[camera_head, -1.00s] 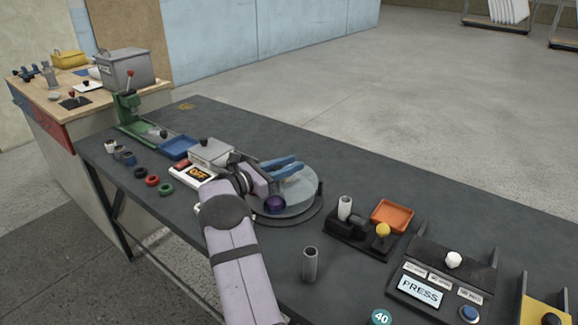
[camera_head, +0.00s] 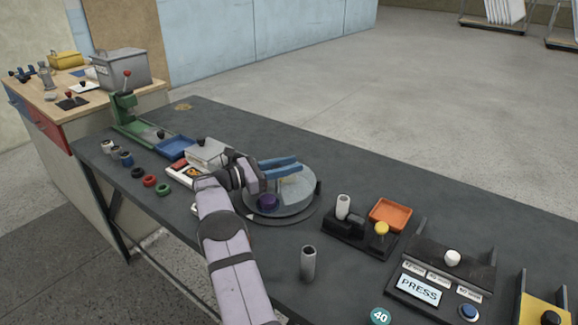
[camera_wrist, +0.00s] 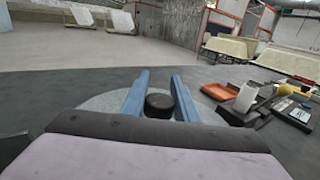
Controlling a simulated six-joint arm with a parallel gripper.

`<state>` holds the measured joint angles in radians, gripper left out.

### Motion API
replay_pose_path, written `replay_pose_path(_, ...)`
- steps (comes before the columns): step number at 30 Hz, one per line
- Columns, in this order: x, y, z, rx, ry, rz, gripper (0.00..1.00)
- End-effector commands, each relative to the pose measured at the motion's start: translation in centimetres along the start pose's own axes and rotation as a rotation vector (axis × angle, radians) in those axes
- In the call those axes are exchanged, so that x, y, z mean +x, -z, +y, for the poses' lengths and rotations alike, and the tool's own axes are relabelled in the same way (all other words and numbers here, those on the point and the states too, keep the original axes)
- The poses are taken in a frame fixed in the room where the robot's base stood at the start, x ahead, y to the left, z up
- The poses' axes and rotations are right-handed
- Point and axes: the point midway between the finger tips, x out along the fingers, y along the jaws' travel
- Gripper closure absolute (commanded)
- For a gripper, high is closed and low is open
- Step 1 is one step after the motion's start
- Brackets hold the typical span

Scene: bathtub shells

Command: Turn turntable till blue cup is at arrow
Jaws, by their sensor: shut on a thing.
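The turntable (camera_head: 300,204) is a grey disc on a dark round base, in the middle of the bench. A dark purple-blue cup (camera_head: 267,202) stands at its near-left side, beside my wrist; I cannot tell for sure that it is the blue cup. A small pale mark (camera_head: 250,216), perhaps the arrow, is by the base's front-left edge, close to this cup. My gripper (camera_head: 298,164) reaches over the disc with its blue fingers. In the wrist view its fingers (camera_wrist: 158,85) are shut on a black round knob (camera_wrist: 158,104). Other cups on the disc are hidden by my arm.
A grey lidded box (camera_head: 206,153) and a blue tray (camera_head: 174,148) stand left of the turntable. A black fixture (camera_head: 345,232) and an orange tray (camera_head: 389,214) are to its right. A grey tube (camera_head: 308,263) stands upright near the front edge.

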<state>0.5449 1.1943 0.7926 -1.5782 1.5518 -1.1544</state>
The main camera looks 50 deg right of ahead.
Motion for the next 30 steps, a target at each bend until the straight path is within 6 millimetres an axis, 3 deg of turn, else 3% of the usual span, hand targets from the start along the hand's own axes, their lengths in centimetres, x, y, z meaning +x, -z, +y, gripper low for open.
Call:
replay_pose_path(4,0.0,0.0,0.0,-0.001,0.001,-0.002,1.0)
replay_pose_path(5,0.0,0.0,0.0,-0.001,0.001,-0.002,0.71)
replay_pose_path(7,0.0,0.0,0.0,-0.001,0.001,-0.002,0.54)
replay_pose_path(20,-0.6,0.0,0.0,0.0,-0.002,-0.001,0.54)
replay_pose_path(30,-5.0,0.1,0.1,-0.001,-0.003,-0.001,0.54)
